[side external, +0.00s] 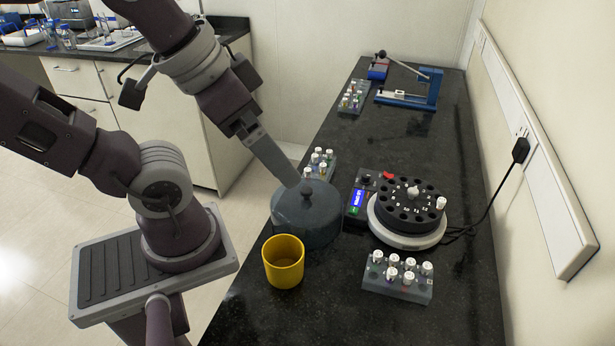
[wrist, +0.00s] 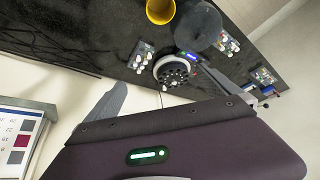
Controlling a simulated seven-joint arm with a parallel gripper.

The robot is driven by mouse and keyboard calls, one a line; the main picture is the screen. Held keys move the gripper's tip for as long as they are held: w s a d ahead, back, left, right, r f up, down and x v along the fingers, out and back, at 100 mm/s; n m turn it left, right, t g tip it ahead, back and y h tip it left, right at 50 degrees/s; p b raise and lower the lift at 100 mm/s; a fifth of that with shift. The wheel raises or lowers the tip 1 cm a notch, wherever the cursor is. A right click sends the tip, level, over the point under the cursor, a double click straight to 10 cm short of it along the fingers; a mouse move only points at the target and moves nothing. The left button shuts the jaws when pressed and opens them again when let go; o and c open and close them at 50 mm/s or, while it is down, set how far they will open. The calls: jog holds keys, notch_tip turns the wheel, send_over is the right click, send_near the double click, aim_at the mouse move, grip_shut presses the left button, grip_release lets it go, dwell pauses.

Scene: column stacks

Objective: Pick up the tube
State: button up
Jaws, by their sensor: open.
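Several white-capped tubes stand in a grey front rack (side external: 398,277). One white-capped tube (side external: 440,203) stands at the right edge of the black numbered rotor (side external: 408,208). More capped tubes stand in a rack behind the grey lid (side external: 318,163) and in a far rack (side external: 352,97). Which tube is meant is not clear from the frames. My gripper (side external: 294,184) is open, with its fingertip in line with the lid's knob; whether it touches cannot be told. The wrist view shows the fingers spread wide with nothing between them; the rotor (wrist: 172,70) lies beyond.
A round grey lid (side external: 305,225) lies on the black counter, with a yellow cup (side external: 283,262) in front. A blue lever device (side external: 420,92) stands at the back. A cable runs from the rotor unit to a wall socket (side external: 520,149). The counter's middle is clear.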

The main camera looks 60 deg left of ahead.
jog(key=c, duration=1.3)
jog(key=shift+o, duration=0.2)
jog(key=m+g, duration=0.6)
jog(key=m, duration=1.1)
send_over(308, 169)
jog(key=f, duration=2.1)
jog(key=shift+w+d+f, duration=0.1)
jog(key=shift+d+f, duration=0.15)
jog(key=shift+f, duration=0.1)
jog(key=f, duration=0.7)
jog(key=shift+s+a, duration=0.2)
